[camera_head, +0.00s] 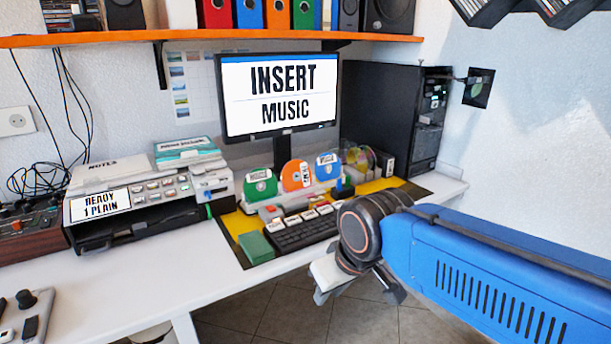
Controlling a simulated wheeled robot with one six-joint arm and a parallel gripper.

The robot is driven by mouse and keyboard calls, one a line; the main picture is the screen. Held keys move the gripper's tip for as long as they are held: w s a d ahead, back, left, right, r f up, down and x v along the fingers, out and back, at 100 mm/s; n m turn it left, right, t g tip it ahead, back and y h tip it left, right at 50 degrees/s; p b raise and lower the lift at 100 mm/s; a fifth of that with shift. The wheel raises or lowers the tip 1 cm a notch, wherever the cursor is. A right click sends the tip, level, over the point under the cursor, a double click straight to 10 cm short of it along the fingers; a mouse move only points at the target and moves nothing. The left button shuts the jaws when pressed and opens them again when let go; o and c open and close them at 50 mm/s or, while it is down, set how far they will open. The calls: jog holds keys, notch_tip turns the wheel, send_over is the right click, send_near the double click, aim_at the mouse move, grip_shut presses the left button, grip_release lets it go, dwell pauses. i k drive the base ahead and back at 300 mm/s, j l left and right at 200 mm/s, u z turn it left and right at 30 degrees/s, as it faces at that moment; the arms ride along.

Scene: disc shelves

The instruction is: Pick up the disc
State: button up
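Several coloured discs stand upright in a row on the desk, below the monitor. A green disc (260,186) is at the left, an orange disc (296,175) in the middle, and a blue disc (327,166) at the right. A paler, shiny disc (361,158) stands further right. My gripper (359,296) is in front of the desk's edge, right of the keyboard and apart from all the discs. Its two fingers point down and are spread apart, with nothing seen between them.
The keyboard (303,232) lies between my gripper and the discs. A monitor (280,97) reads "INSERT MUSIC". A black computer tower (395,118) stands at the back right, and a printer (140,205) at the left. An orange shelf (200,35) hangs above.

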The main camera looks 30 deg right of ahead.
aim_at(327, 166)
jog(key=z, duration=1.6)
jog(key=i+l, duration=0.1)
jog(key=i, duration=0.3)
jog(key=i+u, duration=0.1)
jog(key=u, duration=0.6)
jog(key=i+l+u, duration=0.1)
jog(key=u, duration=0.25)
